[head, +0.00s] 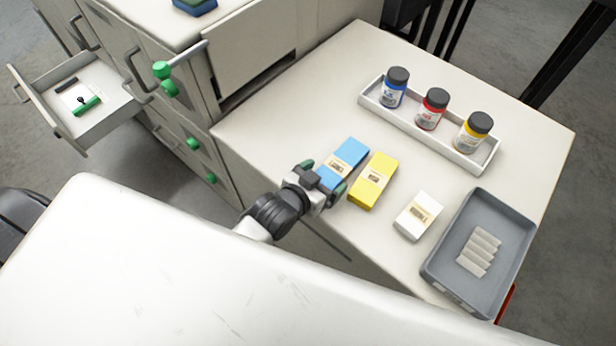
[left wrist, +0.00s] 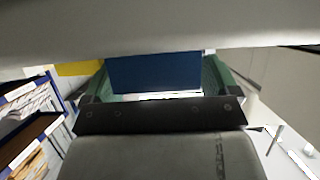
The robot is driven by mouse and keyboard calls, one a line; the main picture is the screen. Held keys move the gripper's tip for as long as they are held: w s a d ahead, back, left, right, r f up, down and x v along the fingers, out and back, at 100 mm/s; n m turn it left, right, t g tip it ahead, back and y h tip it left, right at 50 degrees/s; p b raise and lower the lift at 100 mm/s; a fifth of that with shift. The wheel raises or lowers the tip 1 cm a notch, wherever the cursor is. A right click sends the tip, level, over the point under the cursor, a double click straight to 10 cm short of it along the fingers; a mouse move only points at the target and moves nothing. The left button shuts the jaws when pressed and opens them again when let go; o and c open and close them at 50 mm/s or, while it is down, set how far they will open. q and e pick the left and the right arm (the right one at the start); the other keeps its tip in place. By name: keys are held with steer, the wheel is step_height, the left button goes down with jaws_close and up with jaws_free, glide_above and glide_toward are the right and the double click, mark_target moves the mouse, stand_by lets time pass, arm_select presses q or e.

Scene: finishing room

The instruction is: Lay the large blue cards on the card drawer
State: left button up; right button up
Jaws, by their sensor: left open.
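The large blue cards (head: 348,158) are a blue pack with a pale label, lying on the white table left of the yellow pack. My left gripper (head: 323,178) is at the pack's near end, its green-tipped fingers open on either side of it. In the left wrist view the blue cards (left wrist: 155,72) show between the two open fingers (left wrist: 158,80); I cannot tell whether either finger touches. A drawer (head: 112,92) stands open at the far left, with a white item, a green item and a dark item in it; I cannot tell whether it is the card drawer. My right gripper is not in view.
A yellow pack (head: 374,180) lies close right of the blue one, then a white pack (head: 418,215). A grey tray (head: 506,208) holds several pale pieces. A white rack (head: 372,91) holds three bottles. Green-knobbed cabinet drawers (head: 178,137) stand left of the table.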

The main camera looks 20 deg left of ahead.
arm_select(q)
steer(key=v, duration=1.1)
steer(key=shift+s, duration=0.2)
steer(key=shift+a, duration=0.15)
steer(key=s+a+f+g+y, duration=0.1)
steer(key=s+a+f+g, duration=0.15)
steer(key=f, duration=1.05)
steer(key=s+a+f+g+y, duration=0.2)
steer(key=f+g, duration=0.1)
steer(key=f, duration=1)
steer(key=s+a+f+n+g+y, duration=0.1)
steer(key=s+a+f+g, duration=0.2)
steer(key=s+f, duration=0.7)
step_height(320, 180, down, 2)
steer(key=shift+s+f, duration=0.1)
steer(key=shift+s, duration=0.3)
steer(key=s+f+g, duration=0.1)
steer(key=s, duration=0.2)
steer(key=s+f+g, duration=0.1)
steer(key=s+f, duration=0.1)
steer(key=s, duration=0.1)
steer(key=s+a+f+g, duration=0.1)
steer(key=s+f, duration=0.1)
steer(key=s, duration=0.2)
steer(key=shift+a+n+y, duration=0.15)
steer(key=shift+n+y, duration=0.15)
steer(key=shift+c, duration=1.2)
